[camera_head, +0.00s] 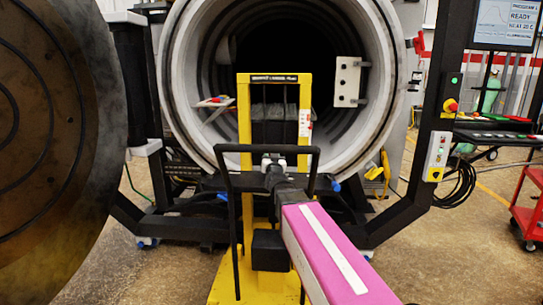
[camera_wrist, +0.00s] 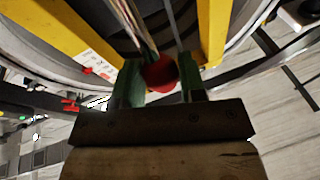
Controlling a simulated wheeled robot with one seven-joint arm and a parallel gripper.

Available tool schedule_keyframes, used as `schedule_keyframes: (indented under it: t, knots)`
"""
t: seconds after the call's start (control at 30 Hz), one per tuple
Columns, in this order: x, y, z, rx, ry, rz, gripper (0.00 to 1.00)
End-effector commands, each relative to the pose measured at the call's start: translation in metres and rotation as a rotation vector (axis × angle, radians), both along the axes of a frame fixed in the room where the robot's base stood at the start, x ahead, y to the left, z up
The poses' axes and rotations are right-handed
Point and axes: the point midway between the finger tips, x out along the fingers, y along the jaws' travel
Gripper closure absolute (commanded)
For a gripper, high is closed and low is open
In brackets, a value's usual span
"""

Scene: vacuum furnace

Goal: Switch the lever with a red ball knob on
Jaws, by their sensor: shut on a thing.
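The red ball knob (camera_wrist: 160,73) shows in the wrist view at the end of a thin lever rod (camera_wrist: 134,26) that runs up and to the left. My gripper (camera_wrist: 161,84) has its two green fingers on either side of the ball and is shut on it. In the head view my gripper (camera_head: 272,162) is in front of the yellow lift frame (camera_head: 244,120), at the end of my pink arm. The knob cannot be made out there. Whether the lever is on or off cannot be told.
The round furnace chamber (camera_head: 180,75) stands open behind the lift frame, with its large door (camera_head: 60,150) at left. A black handle bar (camera_head: 228,190) surrounds my wrist closely. A control box (camera_head: 436,155) is at right, and a red cart (camera_head: 530,210) stands beyond open floor.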

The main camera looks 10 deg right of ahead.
Motion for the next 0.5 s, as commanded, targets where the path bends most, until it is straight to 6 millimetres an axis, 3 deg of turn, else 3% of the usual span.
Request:
schedule_keyframes:
  t: [0.4,0.43,0.47,0.5]
  knots:
    - [0.0006,-0.0005,-0.0041,0.002,0.012,0.001,1.00]
    - [0.0006,-0.0006,-0.0041,0.002,0.012,0.001,0.60]
    - [0.0007,-0.0006,-0.0042,0.003,0.012,0.001,0.53]
    - [0.0006,-0.0005,-0.0039,0.002,0.012,0.001,0.53]
